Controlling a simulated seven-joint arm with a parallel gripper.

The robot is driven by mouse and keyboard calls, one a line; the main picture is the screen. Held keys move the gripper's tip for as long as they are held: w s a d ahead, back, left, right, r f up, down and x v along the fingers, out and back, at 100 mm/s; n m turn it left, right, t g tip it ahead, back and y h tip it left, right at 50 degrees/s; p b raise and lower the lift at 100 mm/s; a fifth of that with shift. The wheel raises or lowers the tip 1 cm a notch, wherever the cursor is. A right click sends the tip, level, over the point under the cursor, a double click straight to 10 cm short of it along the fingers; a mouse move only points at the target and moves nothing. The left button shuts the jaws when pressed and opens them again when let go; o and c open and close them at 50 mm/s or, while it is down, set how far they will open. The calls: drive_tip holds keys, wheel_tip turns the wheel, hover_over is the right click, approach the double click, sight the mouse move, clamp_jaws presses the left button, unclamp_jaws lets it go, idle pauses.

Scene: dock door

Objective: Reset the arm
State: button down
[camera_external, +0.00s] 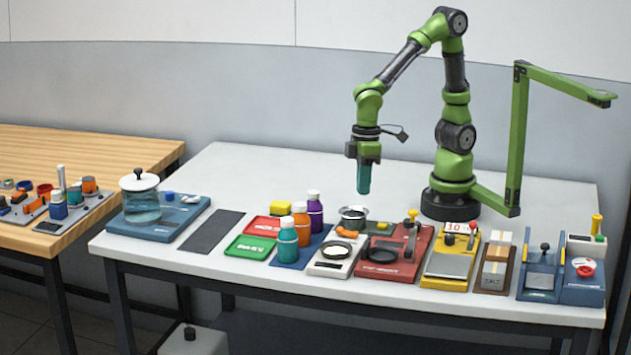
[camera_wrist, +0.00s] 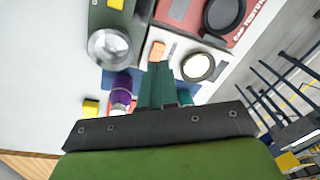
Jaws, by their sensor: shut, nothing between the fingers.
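My green and black arm stands at the back right of the white table. My gripper (camera_external: 364,180) hangs pointing down above the table, behind the row of stations, apart from everything. Its teal fingers are together with nothing between them. In the wrist view the gripper (camera_wrist: 158,70) shows at the middle, its fingers shut, with the stations below and beyond it.
Bottles in teal, orange and purple (camera_external: 315,212), a metal bowl (camera_external: 352,220), a red station (camera_external: 400,262) and a yellow station (camera_external: 447,262) line the front. A glass pot (camera_external: 141,205) stands left. A green post (camera_external: 517,140) rises right. The table's back left is clear.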

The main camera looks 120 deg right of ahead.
drive_tip(key=s+d+r+m+t+y, duration=0.1)
drive_tip(key=s+d+r+t, duration=0.1)
drive_tip(key=s+r+t, duration=0.4)
drive_tip(key=shift+s+r, duration=0.85)
drive_tip(key=shift+r, duration=1.85)
